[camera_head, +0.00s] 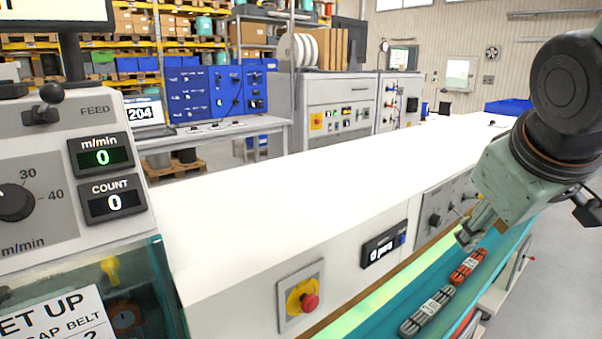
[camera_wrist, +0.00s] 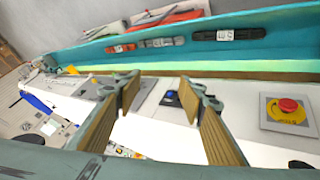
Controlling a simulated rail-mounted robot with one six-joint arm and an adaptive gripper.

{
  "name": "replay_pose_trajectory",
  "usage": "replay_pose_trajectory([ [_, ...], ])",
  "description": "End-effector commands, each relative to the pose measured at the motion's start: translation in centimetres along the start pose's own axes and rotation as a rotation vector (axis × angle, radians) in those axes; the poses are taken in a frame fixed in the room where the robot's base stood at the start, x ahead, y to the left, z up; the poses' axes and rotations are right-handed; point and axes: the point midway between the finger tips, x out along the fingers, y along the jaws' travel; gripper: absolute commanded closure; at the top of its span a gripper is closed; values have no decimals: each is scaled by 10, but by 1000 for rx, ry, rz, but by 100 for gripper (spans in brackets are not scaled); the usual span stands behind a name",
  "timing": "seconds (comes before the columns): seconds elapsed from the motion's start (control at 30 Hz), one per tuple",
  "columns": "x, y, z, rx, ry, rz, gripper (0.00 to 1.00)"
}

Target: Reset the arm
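My arm comes in from the right in the head view. My gripper (camera_head: 472,232) hangs beside the front panel of the long white machine, near the teal trough. In the wrist view my gripper (camera_wrist: 160,84) shows two tan-padded fingers set well apart, with nothing between them. The machine's white surface and front panel show behind the fingers. The full shape of the gripper is hard to make out in the head view.
The teal trough (camera_head: 388,318) holds a grey bundle (camera_head: 427,311) and an orange bundle (camera_head: 468,266). The white machine top (camera_head: 300,190) is clear. A red emergency button (camera_head: 309,302) sits on its front. A control cabinet (camera_head: 60,190) stands at the left.

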Motion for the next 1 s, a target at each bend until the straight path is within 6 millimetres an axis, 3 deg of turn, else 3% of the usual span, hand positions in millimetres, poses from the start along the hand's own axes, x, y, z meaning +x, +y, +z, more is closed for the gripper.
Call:
replay_pose_trajectory([
  [0.7, -97, -133, 127, 290, -202, -223, 64],
  [1.0, -113, -154, 149, 329, -242, -263, 64],
])
